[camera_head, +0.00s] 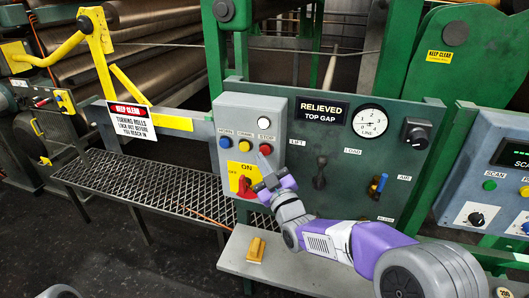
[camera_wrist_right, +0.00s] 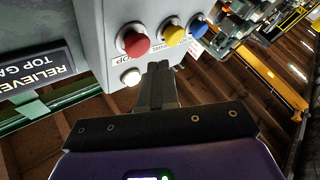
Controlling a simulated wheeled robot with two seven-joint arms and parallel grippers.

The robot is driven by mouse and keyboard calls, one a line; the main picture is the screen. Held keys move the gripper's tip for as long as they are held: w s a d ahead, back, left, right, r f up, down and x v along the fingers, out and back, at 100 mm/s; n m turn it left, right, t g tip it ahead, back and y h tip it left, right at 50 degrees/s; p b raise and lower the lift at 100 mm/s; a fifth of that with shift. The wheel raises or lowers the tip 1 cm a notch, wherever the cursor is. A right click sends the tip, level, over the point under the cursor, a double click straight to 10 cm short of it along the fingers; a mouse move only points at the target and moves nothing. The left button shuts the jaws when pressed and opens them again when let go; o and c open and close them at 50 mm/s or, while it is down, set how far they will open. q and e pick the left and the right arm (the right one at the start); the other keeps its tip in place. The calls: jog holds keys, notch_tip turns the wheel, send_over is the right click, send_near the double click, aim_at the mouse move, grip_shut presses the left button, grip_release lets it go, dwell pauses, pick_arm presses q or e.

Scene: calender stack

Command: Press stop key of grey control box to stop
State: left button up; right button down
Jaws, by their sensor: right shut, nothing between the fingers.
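The grey control box (camera_head: 238,108) is mounted on the green panel. It has a red button (camera_head: 265,149) under the STOP label, with a white button (camera_head: 264,123) above that label. A yellow button (camera_head: 244,145) and a blue button (camera_head: 225,142) are to its left. My right gripper (camera_head: 263,160) is shut and empty, its tips just below the red button in the head view. In the right wrist view the red button (camera_wrist_right: 132,40) and white button (camera_wrist_right: 130,77) lie left of the shut fingers (camera_wrist_right: 158,68). No contact with a button is clear. My left gripper is out of view.
A red rotary switch (camera_head: 245,187) on a yellow plate sits low on the box. Levers (camera_head: 319,172) and a gauge (camera_head: 370,122) are on the panel to the right. A grey shelf (camera_head: 232,256) with a yellow object (camera_head: 256,250) lies below.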

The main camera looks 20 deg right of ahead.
jog(key=s+a, duration=0.1)
jog(key=s, duration=0.1)
jog(key=s+a, duration=0.1)
jog(key=shift+s+a+b, duration=0.2)
jog(key=shift+s+b, duration=0.15)
jog(key=shift+f, duration=0.1)
jog(key=s+f+m+g, duration=0.1)
jog(key=f+g, duration=0.3)
jog(key=f, duration=0.7)
jog(key=s+a+f+m+g+h, duration=0.1)
jog(key=f+m+g, duration=0.15)
jog(key=f, duration=0.95)
jog(key=s+f+m+g, duration=0.15)
jog(key=f+g, duration=0.25)
jog(key=f, duration=0.7)
jog(key=s+a+f+m+g, duration=0.1)
jog(key=s+f+g, duration=0.2)
jog(key=s+f, duration=0.3)
jog(key=s+a+f+m+g+y, duration=0.1)
jog(key=s+f+g, duration=0.3)
jog(key=s, duration=0.5)
jog(key=s+a+f+m+g, duration=0.2)
jog(key=s+f+m+g, duration=0.1)
jog(key=s+f, duration=0.4)
notch_tip(320, 180, down, 2)
jog(key=shift+s+a+y, duration=0.35)
jog(key=shift+s+y, duration=0.05)
